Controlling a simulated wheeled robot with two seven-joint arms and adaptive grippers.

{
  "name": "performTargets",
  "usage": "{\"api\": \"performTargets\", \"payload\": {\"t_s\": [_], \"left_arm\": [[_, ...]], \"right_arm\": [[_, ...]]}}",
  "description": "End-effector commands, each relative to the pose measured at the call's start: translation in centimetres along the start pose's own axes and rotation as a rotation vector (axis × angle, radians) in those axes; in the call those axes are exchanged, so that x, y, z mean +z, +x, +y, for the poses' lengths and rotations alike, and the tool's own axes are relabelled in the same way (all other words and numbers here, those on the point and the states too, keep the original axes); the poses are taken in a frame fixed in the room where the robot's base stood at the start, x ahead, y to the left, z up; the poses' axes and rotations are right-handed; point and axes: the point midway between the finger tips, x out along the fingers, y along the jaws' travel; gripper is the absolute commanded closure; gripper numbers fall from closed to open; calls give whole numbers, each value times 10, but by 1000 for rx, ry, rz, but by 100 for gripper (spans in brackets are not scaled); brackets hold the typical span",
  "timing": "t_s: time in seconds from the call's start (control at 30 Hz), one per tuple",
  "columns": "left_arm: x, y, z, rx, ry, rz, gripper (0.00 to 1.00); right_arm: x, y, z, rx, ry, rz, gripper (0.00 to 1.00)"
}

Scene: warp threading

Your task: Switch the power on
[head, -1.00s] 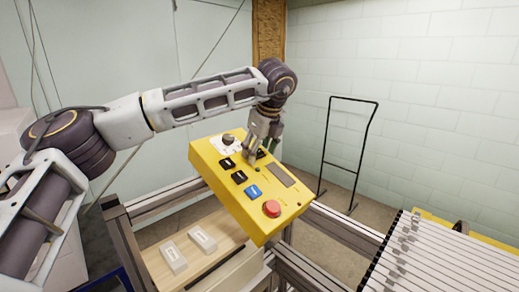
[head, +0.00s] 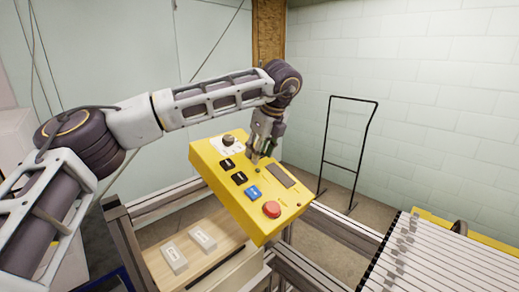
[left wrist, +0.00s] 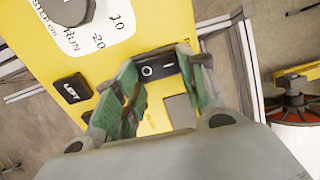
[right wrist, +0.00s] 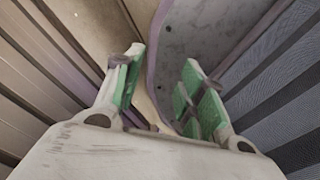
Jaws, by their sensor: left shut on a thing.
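A yellow control box (head: 225,185) stands tilted on the frame in the head view. In the left wrist view its black rocker switch (left wrist: 158,70), marked with a circle and a line, lies between the green-padded fingers of my left gripper (left wrist: 158,62). The left gripper (head: 255,158) is down at the box face and shut on this switch. The fingers hide part of it, and I cannot tell which way it is set. My right gripper (right wrist: 162,85) shows only in its own wrist view, open with nothing between its fingers.
The box also carries a round knob (head: 229,140), black buttons (head: 239,177), a blue button (head: 253,192), a red button (head: 271,208) and a grey display (head: 282,176). Two pale blocks (head: 174,258) lie on the wooden board below. White warp strips (head: 450,255) are at the right.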

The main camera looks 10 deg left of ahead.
Motion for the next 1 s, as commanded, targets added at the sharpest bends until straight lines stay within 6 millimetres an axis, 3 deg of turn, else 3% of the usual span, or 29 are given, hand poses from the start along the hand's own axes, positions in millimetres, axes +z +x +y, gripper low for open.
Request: {"api": "performTargets", "payload": {"t_s": [0.5, 0.53, 0.67, 1.0], "left_arm": [[0, -1, -1, 50, 1, 0, 83], [0, -1, -1, 50, 1, 0, 55], [0, -1, -1, 50, 1, 0, 39], [0, -1, -1, 51, 0, 0, 38]], "right_arm": [[0, -6, 5, 5, -3, -1, 60], [1, -6, 6, 6, -3, -1, 60], [1, -6, 7, 7, -3, -2, 60], [0, -5, 7, 7, -2, -1, 60]]}}
